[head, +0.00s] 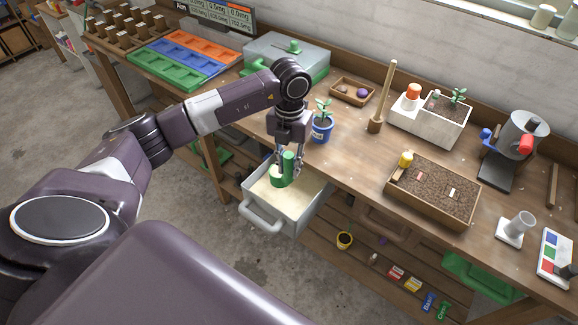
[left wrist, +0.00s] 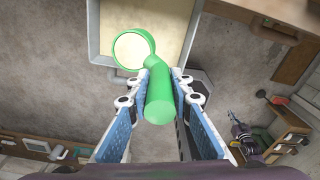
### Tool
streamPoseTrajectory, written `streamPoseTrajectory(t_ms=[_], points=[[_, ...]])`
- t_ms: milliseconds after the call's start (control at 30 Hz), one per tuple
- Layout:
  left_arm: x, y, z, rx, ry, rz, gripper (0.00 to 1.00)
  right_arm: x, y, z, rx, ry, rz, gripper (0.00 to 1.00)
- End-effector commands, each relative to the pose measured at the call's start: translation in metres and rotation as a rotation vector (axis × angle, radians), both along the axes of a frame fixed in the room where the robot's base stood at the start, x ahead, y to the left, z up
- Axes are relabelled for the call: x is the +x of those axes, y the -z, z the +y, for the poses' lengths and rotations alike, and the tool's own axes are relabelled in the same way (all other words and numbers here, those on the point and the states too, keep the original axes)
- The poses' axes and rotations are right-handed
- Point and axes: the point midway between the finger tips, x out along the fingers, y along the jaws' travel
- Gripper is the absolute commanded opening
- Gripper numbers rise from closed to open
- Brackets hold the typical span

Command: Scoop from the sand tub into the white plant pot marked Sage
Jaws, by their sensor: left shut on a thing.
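My left gripper (head: 290,164) is shut on the upright handle of a green scoop (head: 276,178). The scoop is in the sand tub (head: 250,215), a grey-white bin with a front handle and pale sand inside. In the left wrist view the fingers pinch the green handle (left wrist: 160,95); the round cup shows pale sand colour within its rim. I cannot tell whether that sand is in the cup. I can read no Sage label; a white planter (head: 448,133) with a seedling stands on the bench. A small purple and dark shape in the left wrist view may be my right gripper (left wrist: 238,130).
A blue pot (head: 321,131) with a seedling stands close behind the scoop. A wooden soil tray (head: 430,210), an upright wooden rod (head: 384,95) and a grey machine (head: 515,145) stand to the right. Coloured trays (head: 188,65) lie at the back left.

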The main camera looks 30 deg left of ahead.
Motion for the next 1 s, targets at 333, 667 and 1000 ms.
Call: streamPoseTrajectory(t_ms=[333,667,1000], points=[[0.0,-0.028,0.0,0.052,0.001,-0.023,0.0,0.0,-0.019,0.003,0.004,0.001,0.0,0.0],[0.0,-0.045,0.0,0.094,0.001,-0.04,0.0,0.0,-0.03,0.004,0.005,0.001,0.0,0.0],[0.0,-0.045,0.0,0.096,0.005,-0.042,0.0,0.0,-0.03,0.004,0.005,0.0,0.0,0.0]])
